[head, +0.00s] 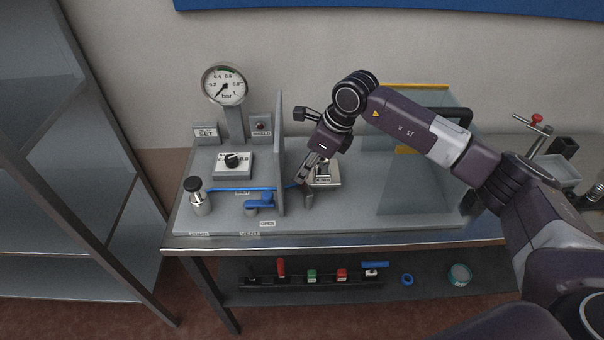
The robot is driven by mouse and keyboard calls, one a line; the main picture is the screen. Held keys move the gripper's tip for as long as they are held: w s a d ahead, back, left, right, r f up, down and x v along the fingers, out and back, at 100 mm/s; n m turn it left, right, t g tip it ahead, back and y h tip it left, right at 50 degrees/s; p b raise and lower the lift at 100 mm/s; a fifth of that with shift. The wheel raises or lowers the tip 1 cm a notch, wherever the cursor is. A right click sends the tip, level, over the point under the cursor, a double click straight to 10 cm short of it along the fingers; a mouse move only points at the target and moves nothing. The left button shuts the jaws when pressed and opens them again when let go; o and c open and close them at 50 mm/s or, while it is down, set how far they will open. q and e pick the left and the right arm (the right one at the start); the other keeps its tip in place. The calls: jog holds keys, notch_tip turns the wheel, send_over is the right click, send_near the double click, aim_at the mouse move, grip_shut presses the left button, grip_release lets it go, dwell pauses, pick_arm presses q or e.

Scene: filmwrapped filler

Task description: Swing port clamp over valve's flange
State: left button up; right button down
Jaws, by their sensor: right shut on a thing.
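My right gripper (304,176) reaches down from the upper right, just right of the upright grey panel (280,150). Its fingers are shut on a small part that looks like the port clamp; the fingers mostly hide it. I cannot make out the flange clearly. My left gripper is not in view.
A pressure gauge (224,84), a knob box (233,164) and a black-capped bottle (196,196) stand at left. A blue tube (230,188) runs toward the panel. A clear pane (415,180) stands at right. Several small items lie on the lower shelf (430,288).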

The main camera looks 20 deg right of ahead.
jog(key=m+b, duration=0.1)
jog(key=m+t+b, duration=0.1)
jog(key=m, duration=0.1)
jog(key=shift+d+h, duration=0.3)
jog(key=shift+d, duration=0.1)
jog(key=shift+s+d+m+h+b, duration=0.1)
jog(key=shift+d+m+h+b, duration=0.15)
jog(key=shift+m+b, duration=0.45)
jog(key=shift+r, duration=0.1)
jog(key=c, duration=1.7)
grip_release()
jog(key=shift+s, duration=0.1)
jog(key=shift+v, duration=4)
jog(key=shift+a, duration=0.1)
